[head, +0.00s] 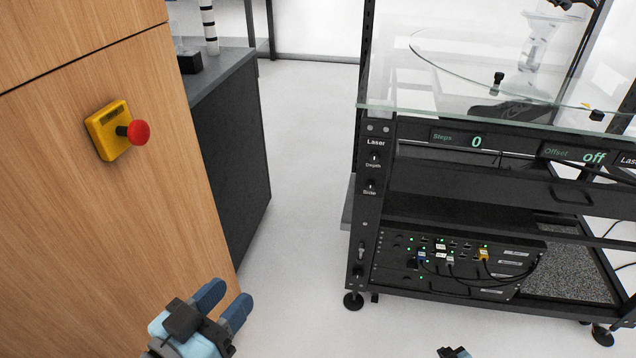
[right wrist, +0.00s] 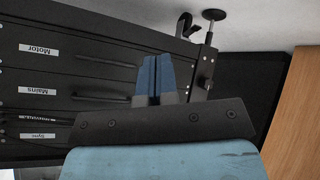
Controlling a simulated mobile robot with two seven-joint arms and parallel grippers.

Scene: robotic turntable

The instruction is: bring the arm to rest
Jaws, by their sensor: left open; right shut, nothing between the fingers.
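My left gripper (head: 222,303) is at the bottom of the head view, in front of the wooden cabinet's lower edge. Its two blue fingers are apart with nothing between them. My right gripper (right wrist: 153,80) shows in the right wrist view with its blue fingers together and nothing between them. Beyond it are dark panels labelled Motor, Mains and Sync, which appear upside down. At the bottom edge of the head view only a small dark and light-blue piece of my right arm shows. I cannot tell how far the right fingers are from the panels.
A wooden cabinet (head: 95,215) with a red emergency button (head: 138,132) stands at left. A black rack (head: 362,235) with a glass top (head: 390,90), digital displays and cabled equipment stands at right. A dark counter (head: 235,150) is behind the cabinet. White floor (head: 305,180) lies clear between.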

